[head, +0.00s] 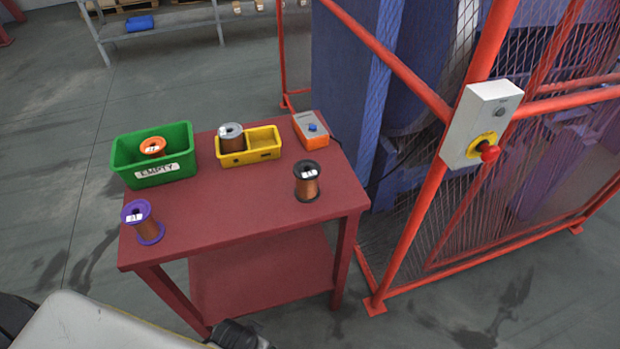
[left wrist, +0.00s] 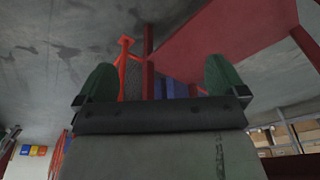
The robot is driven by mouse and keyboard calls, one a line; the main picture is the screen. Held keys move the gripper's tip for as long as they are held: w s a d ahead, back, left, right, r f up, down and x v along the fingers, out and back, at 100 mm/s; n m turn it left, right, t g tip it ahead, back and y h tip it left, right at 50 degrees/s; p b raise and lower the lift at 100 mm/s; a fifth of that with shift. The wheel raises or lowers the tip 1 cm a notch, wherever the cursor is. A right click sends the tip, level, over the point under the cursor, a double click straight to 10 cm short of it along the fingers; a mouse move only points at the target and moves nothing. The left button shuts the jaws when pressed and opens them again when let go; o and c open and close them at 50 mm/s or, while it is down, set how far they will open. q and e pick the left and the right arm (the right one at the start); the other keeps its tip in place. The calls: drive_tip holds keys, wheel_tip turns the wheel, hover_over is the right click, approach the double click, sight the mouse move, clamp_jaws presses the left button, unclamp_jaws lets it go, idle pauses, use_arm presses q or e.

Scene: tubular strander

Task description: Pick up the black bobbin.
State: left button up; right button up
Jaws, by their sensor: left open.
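The black bobbin (head: 307,181) stands upright near the right side of the red table (head: 235,240) in the head view. It has black flanges, a copper-coloured winding and a white label. Nothing holds it. My left gripper (left wrist: 160,82) is open in the left wrist view, its two green-padded fingers wide apart with nothing between them. It is away from the bobbin, which does not show in that view. My right gripper is not in view.
On the table are a purple bobbin (head: 142,222), a green bin (head: 187,158) marked EMPTY with an orange bobbin (head: 153,147), a yellow bin (head: 264,145) with a grey bobbin (head: 231,137), and an orange-grey control box (head: 311,130). A red mesh fence (head: 437,180) stands right of the table.

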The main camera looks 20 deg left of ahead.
use_arm(q)
drive_tip(key=w+r+t, duration=0.1)
drive_tip(key=w+r, duration=0.3)
drive_tip(key=r, duration=1)
drive_tip(key=t+h+p, duration=0.1)
drive_tip(key=t, duration=0.9)
approach(303, 175)
drive_tip(key=w, duration=0.2)
drive_tip(key=shift+n, duration=0.4)
drive_tip(key=x, duration=0.4)
drive_tip(key=shift+w+f+p, duration=0.2)
drive_tip(key=shift+f+p, duration=0.15)
drive_tip(key=shift+f, duration=0.15)
drive_tip(key=shift+p+x, duration=0.55)
drive_tip(key=shift+x, duration=2.5)
drive_tip(key=shift+s+d+f, duration=0.1)
drive_tip(key=c, duration=1.1)
drive_tip(key=shift+c, duration=1.3)
